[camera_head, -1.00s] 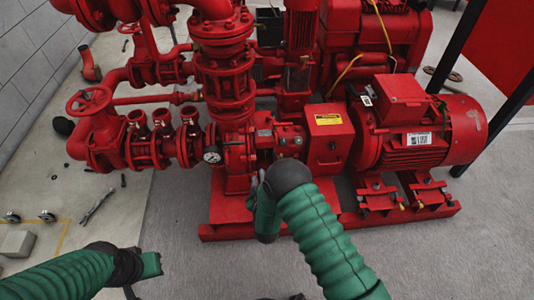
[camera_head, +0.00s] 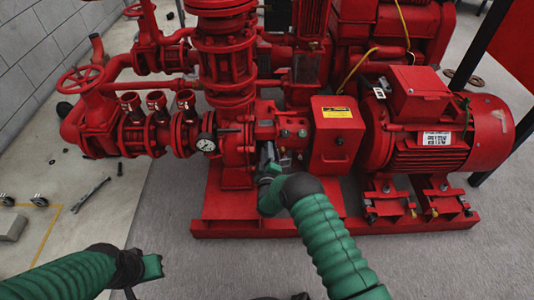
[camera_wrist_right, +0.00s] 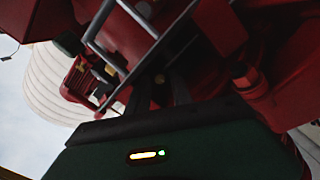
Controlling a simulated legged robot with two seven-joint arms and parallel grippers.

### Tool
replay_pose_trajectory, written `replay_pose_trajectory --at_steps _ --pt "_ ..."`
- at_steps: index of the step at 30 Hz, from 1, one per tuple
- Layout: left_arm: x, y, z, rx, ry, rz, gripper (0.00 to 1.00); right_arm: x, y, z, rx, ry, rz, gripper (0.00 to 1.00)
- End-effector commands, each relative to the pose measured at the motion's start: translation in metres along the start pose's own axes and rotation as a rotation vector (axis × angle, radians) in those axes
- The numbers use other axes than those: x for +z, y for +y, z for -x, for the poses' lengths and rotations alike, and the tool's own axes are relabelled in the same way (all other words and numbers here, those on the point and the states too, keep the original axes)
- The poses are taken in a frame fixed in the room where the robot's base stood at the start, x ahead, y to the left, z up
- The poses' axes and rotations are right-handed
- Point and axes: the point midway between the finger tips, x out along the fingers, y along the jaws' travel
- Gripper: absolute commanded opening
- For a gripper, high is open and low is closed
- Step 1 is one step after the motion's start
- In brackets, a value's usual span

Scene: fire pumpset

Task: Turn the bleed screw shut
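The red pump (camera_head: 237,150) stands under the tall red pipe, with a pressure gauge (camera_head: 206,142) at its left. My right gripper (camera_head: 268,156) reaches the pump casing between the pipe flange and the shaft housing; the green wrist partly hides it. In the right wrist view its two dark fingers (camera_wrist_right: 162,92) point at the red casing with a gap between them. A small brass-coloured fitting (camera_wrist_right: 160,79), possibly the bleed screw, shows in line with the gap; I cannot tell whether the fingers touch it. My left gripper (camera_head: 151,266) hangs low over the floor, away from the pump.
A red motor (camera_head: 440,135) and a guard box with a yellow label (camera_head: 336,113) stand right of the pump. The red base frame (camera_head: 300,224) runs along the front. A handwheel valve (camera_head: 82,79) is at the left. A tool (camera_head: 91,194) lies on the floor.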

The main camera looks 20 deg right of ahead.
Motion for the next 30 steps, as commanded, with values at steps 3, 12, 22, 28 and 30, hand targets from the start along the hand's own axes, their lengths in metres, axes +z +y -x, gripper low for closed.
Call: replay_pose_trajectory --at_steps 3,12,22,28,30 --pt "0.002 0.0 -0.01 0.0 0.0 0.001 0.0 0.002 -0.002 -0.014 0.001 -0.001 0.0 0.27" --pt "0.002 0.0 -0.009 0.0 0.0 0.001 0.0 0.0 0.001 -0.018 -0.002 -0.001 -0.001 0.27" --pt "0.002 0.0 -0.009 0.0 0.0 0.001 0.0 0.0 0.0 -0.018 -0.003 0.0 -0.001 0.0" --pt "0.002 0.0 -0.009 0.0 0.0 0.001 0.0 -0.001 -0.001 -0.017 -0.004 0.001 -0.006 0.0" --pt "0.002 0.0 -0.009 0.0 0.0 0.001 0.0 -0.001 -0.001 -0.017 -0.005 0.001 -0.015 0.0"
